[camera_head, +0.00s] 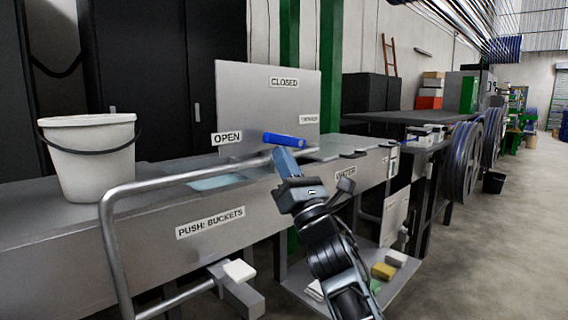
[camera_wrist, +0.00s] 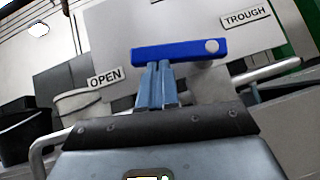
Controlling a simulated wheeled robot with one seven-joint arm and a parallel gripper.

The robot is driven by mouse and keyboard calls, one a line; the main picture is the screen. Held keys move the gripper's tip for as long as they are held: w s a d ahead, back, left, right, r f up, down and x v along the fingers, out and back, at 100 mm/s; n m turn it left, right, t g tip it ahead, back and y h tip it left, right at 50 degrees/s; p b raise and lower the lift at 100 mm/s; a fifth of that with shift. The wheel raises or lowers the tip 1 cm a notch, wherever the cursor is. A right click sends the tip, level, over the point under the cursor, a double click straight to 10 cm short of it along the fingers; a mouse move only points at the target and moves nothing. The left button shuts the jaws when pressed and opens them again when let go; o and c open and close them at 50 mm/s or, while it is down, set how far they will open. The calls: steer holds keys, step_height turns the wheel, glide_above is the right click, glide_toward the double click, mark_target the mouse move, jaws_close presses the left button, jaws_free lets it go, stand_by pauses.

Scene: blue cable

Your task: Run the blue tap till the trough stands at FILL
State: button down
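The blue tap handle (camera_head: 284,139) sits on a grey upright panel (camera_head: 260,95), lying nearly level from its pivot at the right and pointing left. The panel reads CLOSED at the top, OPEN at the left and TROUGH at the right. In the wrist view the blue handle (camera_wrist: 180,53) crosses above my gripper (camera_wrist: 157,66), whose fingers are together with their tips at its lower edge; I cannot tell whether they touch. In the head view my gripper (camera_head: 285,155) is just below the handle. A pale blue surface (camera_head: 215,182) shows in the trough. I see no FILL mark.
A white bucket (camera_head: 90,160) stands on the bench at the left. A grey tube rail (camera_head: 150,188) runs along the front. A label (camera_head: 210,222) reads PUSH: BUCKETS above a white-ended bar (camera_head: 239,271). Cable reels (camera_head: 464,160) stand at the right, beside open floor.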

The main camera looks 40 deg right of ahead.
mark_target(280, 136)
steer(key=shift+r, duration=0.1)
steer(key=shift+a+r+m+g+h+b, duration=0.1)
steer(key=shift+r+m+g+h+b, duration=0.35)
steer(key=shift+m+h, duration=0.95)
steer(key=shift+a+r+m+g+h+b, duration=0.15)
steer(key=shift+m+g+h+b, duration=0.45)
steer(key=shift+m+g+h, duration=0.8)
steer(key=shift+r+m+g+h+b, duration=0.4)
steer(key=shift+m+h, duration=0.6)
steer(key=shift+m, duration=0.9)
steer(key=r+m+g+h, duration=0.1)
steer(key=m, duration=0.1)
steer(key=shift+r+m, duration=0.1)
steer(key=shift+m, duration=0.2)
steer(key=d+r+m+g+p, duration=0.1)
steer(key=m+g+p, duration=0.1)
steer(key=p, duration=0.4)
steer(key=d+r+m+g+p, duration=0.1)
steer(key=r+m+g+p, duration=0.1)
steer(key=m+p, duration=0.3)
steer(key=d+r+m+g+p, duration=0.1)
steer(key=r+m+g+p, duration=0.1)
steer(key=p, duration=0.4)
steer(key=shift+m+g+p, duration=0.4)
steer(key=shift+m+g, duration=0.3)
steer(key=shift+g, duration=0.35)
steer(key=shift+d+f, duration=0.1)
